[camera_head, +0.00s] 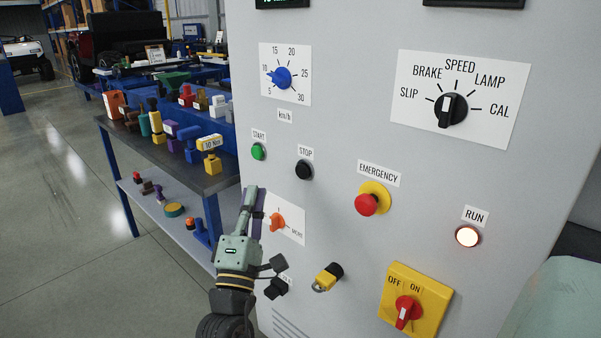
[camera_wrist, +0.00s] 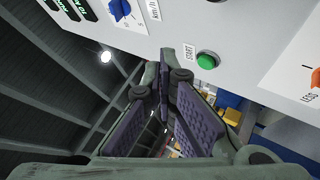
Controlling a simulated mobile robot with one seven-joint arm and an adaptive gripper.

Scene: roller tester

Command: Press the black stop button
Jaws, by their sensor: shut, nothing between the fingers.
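The black stop button (camera_head: 304,169) sits on the grey panel (camera_head: 345,120) under its STOP label, right of the green start button (camera_head: 258,151). My gripper (camera_head: 255,192) is shut and empty, pointing upward in front of the panel's left edge. Its fingertips are lower and left of the stop button, apart from it in the picture. In the wrist view, the shut fingers (camera_wrist: 168,55) are left of the green start button (camera_wrist: 207,61). Only a dark sliver, likely the stop button (camera_wrist: 216,1), shows at that view's top edge.
An orange knob (camera_head: 276,222) is just right of the fingers. A red emergency button (camera_head: 367,204), a lit RUN lamp (camera_head: 467,236) and a yellow OFF/ON switch (camera_head: 414,300) are farther right. A workbench (camera_head: 205,180) with several coloured items stands left, behind the gripper.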

